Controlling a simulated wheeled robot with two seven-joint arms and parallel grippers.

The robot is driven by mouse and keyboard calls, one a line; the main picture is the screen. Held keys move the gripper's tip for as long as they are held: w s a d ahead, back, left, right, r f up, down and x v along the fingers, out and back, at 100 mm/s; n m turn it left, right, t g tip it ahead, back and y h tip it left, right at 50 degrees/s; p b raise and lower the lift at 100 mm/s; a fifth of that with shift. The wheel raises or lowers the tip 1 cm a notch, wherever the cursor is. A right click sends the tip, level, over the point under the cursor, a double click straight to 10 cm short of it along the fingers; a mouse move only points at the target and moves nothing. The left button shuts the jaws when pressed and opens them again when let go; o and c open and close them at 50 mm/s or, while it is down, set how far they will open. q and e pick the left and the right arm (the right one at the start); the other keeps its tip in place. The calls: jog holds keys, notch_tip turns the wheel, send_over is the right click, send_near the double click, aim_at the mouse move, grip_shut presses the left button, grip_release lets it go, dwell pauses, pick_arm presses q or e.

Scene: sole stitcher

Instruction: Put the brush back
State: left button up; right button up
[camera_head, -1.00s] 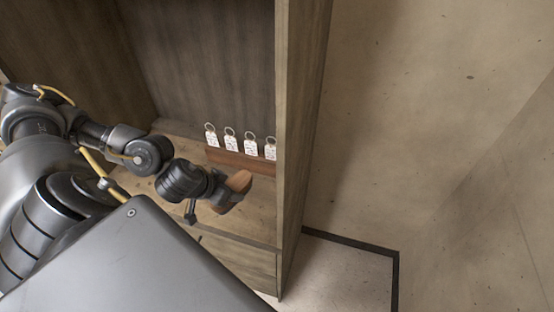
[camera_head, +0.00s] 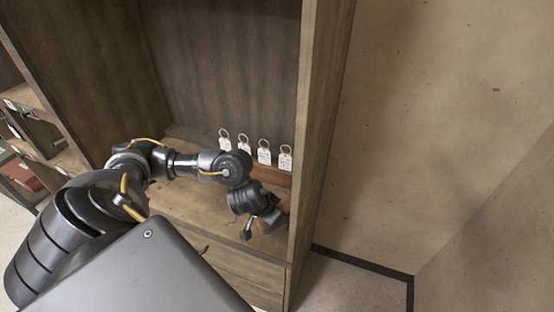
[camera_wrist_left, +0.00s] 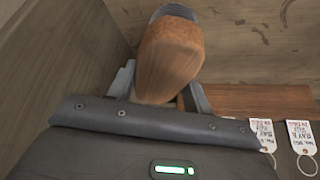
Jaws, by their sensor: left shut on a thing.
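The brush (camera_head: 276,219) is brown and wooden, with a rounded body. My left gripper (camera_head: 268,214) is shut on it, low over the cabinet shelf (camera_head: 190,207) near the right side panel. In the left wrist view the brush (camera_wrist_left: 170,62) is between the two grey fingers (camera_wrist_left: 158,92) and reaches toward the far shelf surface. In the head view my wrist hides much of it. I cannot tell whether it touches the shelf. My right gripper is not in view.
The cabinet's right panel (camera_head: 318,130) is close beside my gripper. Other shelves (camera_head: 30,150) stand at the left. The shelf's left part is clear.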

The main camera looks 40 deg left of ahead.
pick_arm(q)
jog(key=shift+w+f, duration=0.1)
jog(key=shift+f, duration=0.15)
jog(key=f+b, duration=0.1)
jog(key=f, duration=0.1)
jog(key=f+b, duration=0.2)
jog(key=shift+w+d, duration=0.15)
jog(key=shift+w, duration=0.25)
jog(key=shift+r, duration=0.15)
jog(key=o, duration=1.1)
